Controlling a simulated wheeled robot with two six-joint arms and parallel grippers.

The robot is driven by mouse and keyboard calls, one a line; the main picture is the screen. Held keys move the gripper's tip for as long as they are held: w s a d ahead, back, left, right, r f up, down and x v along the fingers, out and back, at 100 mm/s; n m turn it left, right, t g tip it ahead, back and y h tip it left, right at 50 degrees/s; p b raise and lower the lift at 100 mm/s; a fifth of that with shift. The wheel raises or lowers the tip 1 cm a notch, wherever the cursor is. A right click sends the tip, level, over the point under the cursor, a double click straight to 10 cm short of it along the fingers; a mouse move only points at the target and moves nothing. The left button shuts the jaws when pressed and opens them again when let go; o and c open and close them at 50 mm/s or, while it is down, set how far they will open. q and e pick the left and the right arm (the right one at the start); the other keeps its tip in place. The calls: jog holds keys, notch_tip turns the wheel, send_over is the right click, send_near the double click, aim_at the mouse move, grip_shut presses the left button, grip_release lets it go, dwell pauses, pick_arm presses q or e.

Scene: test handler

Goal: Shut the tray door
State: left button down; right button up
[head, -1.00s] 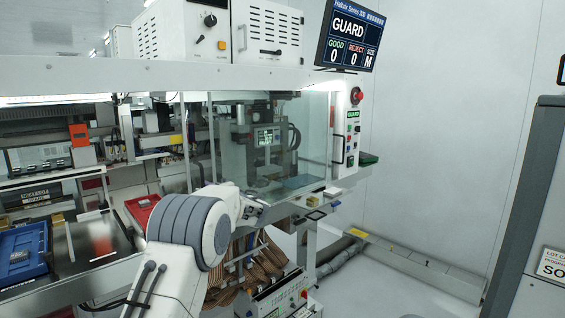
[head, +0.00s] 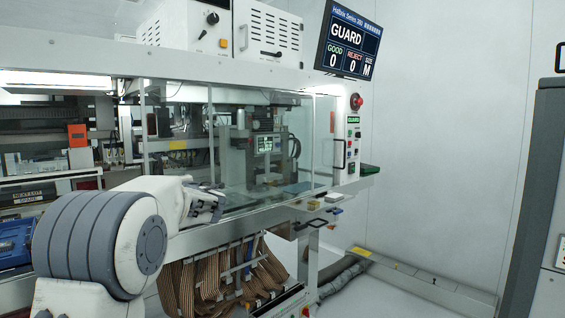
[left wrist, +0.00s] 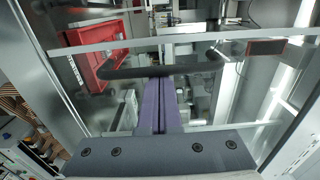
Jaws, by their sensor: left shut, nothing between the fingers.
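The tray door appears to be a clear sliding panel (head: 178,158) on the front of the test handler, its left upright edge standing at the left of the glazed front. In the left wrist view a dark bar handle (left wrist: 125,71) runs across the panel. My left gripper (head: 218,203) is at the panel's lower front. Its purple fingers (left wrist: 160,82) are shut and empty, their tips close to the handle; I cannot tell whether they touch it. My forearm hides part of the lower left. My right gripper is not in view.
A red tray (left wrist: 92,52) lies behind the clear panel in the left wrist view. A blue tray (head: 14,240) is at the far left. Ribbon cables (head: 235,272) hang below the machine's ledge. A control panel (head: 353,140) is at the right end; the floor beyond is fairly open.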

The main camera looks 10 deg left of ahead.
pick_arm(q)
jog(key=s+a+b, duration=0.2)
jog(key=s, duration=0.1)
jog(key=shift+a, duration=0.2)
jog(key=s+a+b, duration=1)
jog(key=s+a, duration=0.2)
jog(key=s, duration=0.3)
jog(key=shift+s, duration=0.4)
jog(key=shift+a, duration=0.15)
